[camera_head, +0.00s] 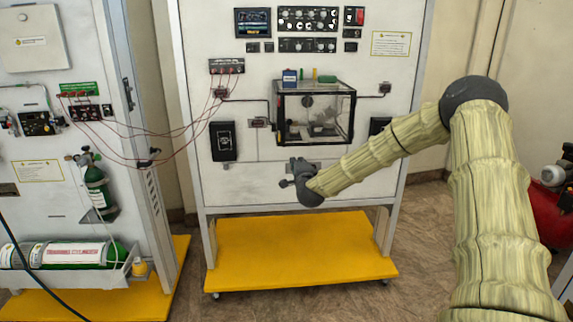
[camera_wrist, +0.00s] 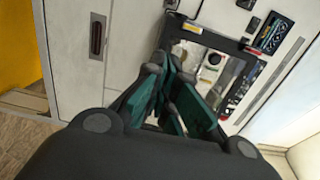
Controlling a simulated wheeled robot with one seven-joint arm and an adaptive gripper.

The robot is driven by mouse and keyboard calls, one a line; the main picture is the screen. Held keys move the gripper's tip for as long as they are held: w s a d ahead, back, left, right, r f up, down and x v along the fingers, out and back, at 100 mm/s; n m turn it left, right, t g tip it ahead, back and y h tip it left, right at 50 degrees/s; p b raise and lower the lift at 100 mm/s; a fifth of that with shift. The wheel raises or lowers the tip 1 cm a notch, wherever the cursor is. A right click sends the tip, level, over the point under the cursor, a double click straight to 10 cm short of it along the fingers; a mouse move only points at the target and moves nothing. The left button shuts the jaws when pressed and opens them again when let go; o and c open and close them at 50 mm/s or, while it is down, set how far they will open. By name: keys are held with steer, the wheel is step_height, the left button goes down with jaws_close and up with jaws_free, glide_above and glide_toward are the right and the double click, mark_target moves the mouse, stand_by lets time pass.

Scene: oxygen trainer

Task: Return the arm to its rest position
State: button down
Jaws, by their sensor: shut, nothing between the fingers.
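My arm (camera_head: 485,170) shows in the head view, covered in a pale yellow-green sleeve. It rises from the lower right, bends at a dark grey elbow joint and reaches left and down towards the white trainer panel. My gripper (camera_head: 288,184) is at its end, in front of the panel's lower part, below the clear black-framed box (camera_head: 351,120). In the wrist view my gripper (camera_wrist: 172,110) has dark fingers with green inner pads, close together and empty. I cannot tell whether the gripper touches the panel.
The trainer stands on a yellow wheeled base (camera_head: 300,250). At left, another panel holds green cylinders (camera_head: 98,190), with red wires (camera_head: 185,130) running to the trainer. A red tank (camera_head: 550,212) stands at the right edge. Bare floor shows around the bases.

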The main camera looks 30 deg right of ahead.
steer(key=shift+s+a+r, duration=0.15)
steer(key=s+a+f+n+g+y, duration=0.1)
steer(key=s+a+f+n+y, duration=0.15)
steer(key=a+f, duration=0.55)
steer(key=s+a+f+n+g+y, duration=0.2)
steer(key=a+f+n, duration=0.2)
steer(key=a+f, duration=0.45)
steer(key=s+a+f+n+g+y, duration=0.1)
steer(key=s+a+f+n+g, duration=0.15)
steer(key=s+a+f, duration=0.45)
steer(key=s+a+f+n+g+y, duration=0.1)
steer(key=s+a+f+n+y, duration=0.1)
steer(key=s+a+f+n, duration=0.5)
steer(key=s+a+f+n+g, duration=0.1)
steer(key=s+a+f+g, duration=0.15)
steer(key=s+f, duration=0.55)
steer(key=s+a+f+n+g, duration=0.1)
steer(key=s+a+f+g, duration=0.3)
steer(key=s, duration=0.8)
steer(key=s+f+n+g, duration=0.2)
steer(key=s+n+g, duration=0.1)
steer(key=s, duration=1.6)
steer(key=shift+s+a+f+n, duration=0.25)
steer(key=shift+a+f+n, duration=0.15)
steer(key=shift+n, duration=0.4)
steer(key=c, duration=2.2)
jaws_free()
